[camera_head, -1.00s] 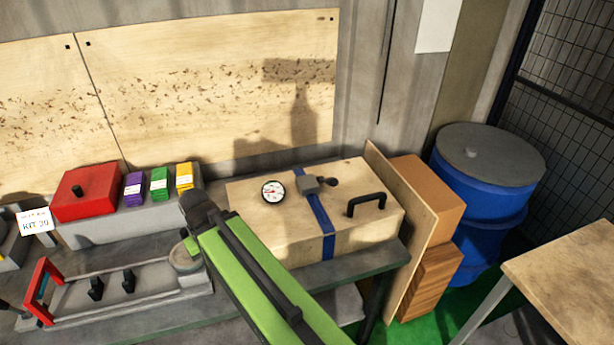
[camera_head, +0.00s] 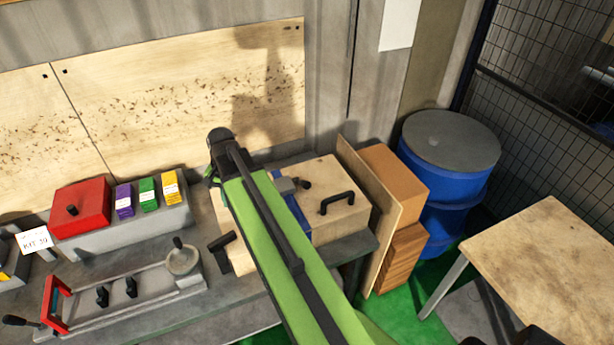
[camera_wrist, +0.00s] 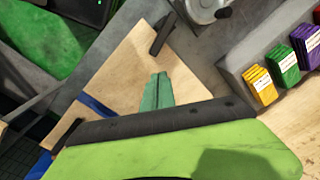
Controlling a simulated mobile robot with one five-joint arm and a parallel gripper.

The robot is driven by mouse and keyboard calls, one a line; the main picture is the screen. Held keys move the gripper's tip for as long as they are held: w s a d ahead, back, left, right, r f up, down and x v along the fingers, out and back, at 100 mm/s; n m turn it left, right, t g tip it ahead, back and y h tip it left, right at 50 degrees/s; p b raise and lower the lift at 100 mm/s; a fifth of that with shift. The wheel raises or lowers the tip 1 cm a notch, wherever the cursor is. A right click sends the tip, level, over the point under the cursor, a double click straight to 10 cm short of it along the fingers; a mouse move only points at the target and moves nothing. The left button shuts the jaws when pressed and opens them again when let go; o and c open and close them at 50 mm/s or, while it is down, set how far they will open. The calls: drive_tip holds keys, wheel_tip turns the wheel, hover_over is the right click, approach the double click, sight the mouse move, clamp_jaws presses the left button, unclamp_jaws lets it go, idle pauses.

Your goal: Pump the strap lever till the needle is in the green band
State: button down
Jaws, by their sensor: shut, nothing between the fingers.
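The wooden crate (camera_head: 328,172) stands on the bench with a blue strap (camera_head: 304,212) around it. The strap's ratchet block (camera_head: 284,187) and its short lever with a dark knob (camera_head: 305,184) show just right of my green arm. The gauge is hidden behind my arm, so its needle cannot be read. In the wrist view the crate top (camera_wrist: 125,65) and strap (camera_wrist: 94,104) show, but the lever and gauge do not. My gripper (camera_wrist: 160,76) is shut and empty, over the crate near its black end handle (camera_wrist: 162,36). In the head view it is mostly hidden.
Left of the crate are a red box (camera_head: 82,205), purple, green and yellow packs (camera_head: 148,192), and a grey fixture with a handwheel (camera_head: 183,260). A black handle (camera_head: 338,202) sticks up on the crate's right.

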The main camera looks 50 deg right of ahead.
drive_tip(key=s+d+m, duration=0.3)
drive_tip(key=d+m, duration=0.7)
drive_tip(key=d, duration=0.8)
drive_tip(key=m+t+y, duration=0.1)
drive_tip(key=m, duration=0.7)
approach(301, 183)
drive_tip(key=s+d, duration=0.1)
drive_tip(key=s, duration=0.1)
drive_tip(key=shift+s, duration=0.2)
drive_tip(key=b+x, duration=0.7)
drive_tip(key=shift+w+r, duration=0.1)
drive_tip(key=shift+w, duration=0.05)
